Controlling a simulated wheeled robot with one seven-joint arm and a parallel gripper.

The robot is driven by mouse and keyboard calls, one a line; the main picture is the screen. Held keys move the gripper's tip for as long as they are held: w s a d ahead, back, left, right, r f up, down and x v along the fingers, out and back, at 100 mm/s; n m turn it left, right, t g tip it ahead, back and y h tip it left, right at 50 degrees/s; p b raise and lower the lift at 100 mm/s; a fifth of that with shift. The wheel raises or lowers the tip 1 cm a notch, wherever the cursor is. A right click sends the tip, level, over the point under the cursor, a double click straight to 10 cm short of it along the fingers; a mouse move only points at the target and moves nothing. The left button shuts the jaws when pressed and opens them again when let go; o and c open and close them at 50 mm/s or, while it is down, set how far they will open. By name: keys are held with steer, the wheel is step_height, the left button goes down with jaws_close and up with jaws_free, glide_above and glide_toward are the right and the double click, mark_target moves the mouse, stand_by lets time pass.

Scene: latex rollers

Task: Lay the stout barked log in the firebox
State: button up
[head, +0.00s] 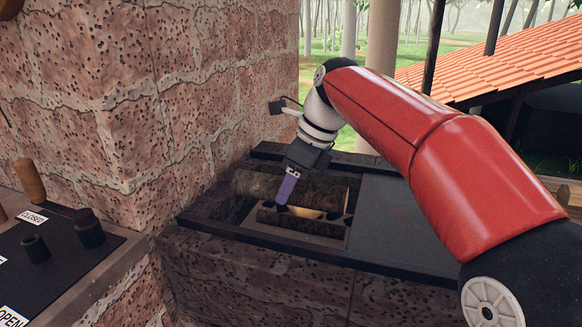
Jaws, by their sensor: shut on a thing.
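The stout barked log (256,187) is a thick brown-grey piece lying level across the opening of the firebox (205,222), a dark-rimmed rectangular pit in the masonry. My gripper (284,205) comes down from above and is shut on the stout log near its middle, with a purple finger in front of the bark. The gripper hides part of the log. I cannot tell whether the log's underside rests on anything.
Thinner dark wood (300,223) with pale cut faces lies in the pit just in front. A dark slab (395,225) covers the right side. A brick wall (200,110) rises behind and left. A control panel (55,255) with a lever and knobs stands at lower left.

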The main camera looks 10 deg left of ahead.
mark_target(291, 204)
steer(key=shift+f+b, duration=2.25)
steer(key=shift+f, duration=0.15)
steer(key=o, duration=1.2)
